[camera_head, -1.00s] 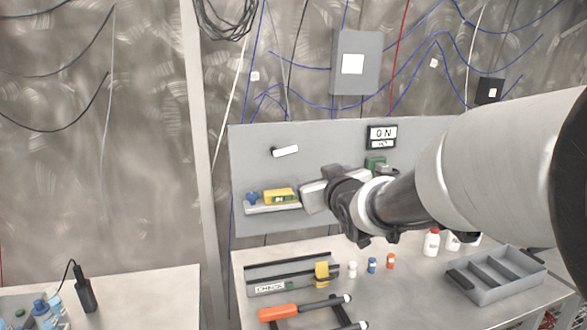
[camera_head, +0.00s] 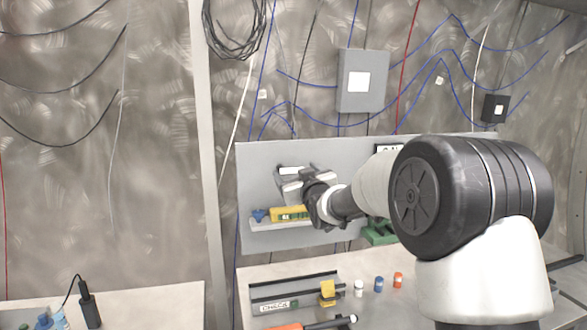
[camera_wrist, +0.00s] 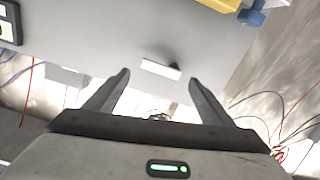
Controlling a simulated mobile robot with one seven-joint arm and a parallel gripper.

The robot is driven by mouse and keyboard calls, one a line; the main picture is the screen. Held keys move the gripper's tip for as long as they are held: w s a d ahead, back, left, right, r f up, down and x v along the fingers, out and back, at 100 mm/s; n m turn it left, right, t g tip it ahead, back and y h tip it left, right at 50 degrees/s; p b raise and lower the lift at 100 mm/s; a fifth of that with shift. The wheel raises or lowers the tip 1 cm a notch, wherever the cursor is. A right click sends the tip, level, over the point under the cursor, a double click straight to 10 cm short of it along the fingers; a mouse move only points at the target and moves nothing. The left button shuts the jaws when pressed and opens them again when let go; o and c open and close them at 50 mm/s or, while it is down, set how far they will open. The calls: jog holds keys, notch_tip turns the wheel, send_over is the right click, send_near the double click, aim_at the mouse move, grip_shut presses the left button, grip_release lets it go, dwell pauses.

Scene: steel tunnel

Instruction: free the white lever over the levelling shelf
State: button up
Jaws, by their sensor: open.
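The white lever (camera_head: 291,171) is a short bar on the upper left of the grey panel, and my gripper is just below and in front of it. In the wrist view the white lever (camera_wrist: 160,69) lies beyond and between the two fingertips, apart from both. My gripper (camera_head: 289,186) is open with nothing between its fingers; its fingers also show in the wrist view (camera_wrist: 158,75). The levelling shelf (camera_head: 285,224) is below the lever. It bears a yellow level (camera_head: 290,213) and a blue knob (camera_head: 259,215), partly hidden by my gripper.
A bench below holds a CHECK rail (camera_head: 280,308) with a yellow block (camera_head: 328,292) and several small bottles (camera_head: 378,285). A grey box (camera_head: 362,80) and loose cables are on the wall above. A green part (camera_head: 378,234) sits right of my wrist.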

aim_at(293, 170)
jog(key=x, duration=0.3)
jog(key=shift+w, duration=0.2)
jog(key=c, duration=1)
jog(key=shift+f+m+b, duration=0.3)
jog(key=shift+b, duration=0.2)
jog(key=shift+d+f+m+b, duration=0.1)
jog(key=shift+f+m+b, duration=0.05)
jog(key=shift+m+b, duration=0.7)
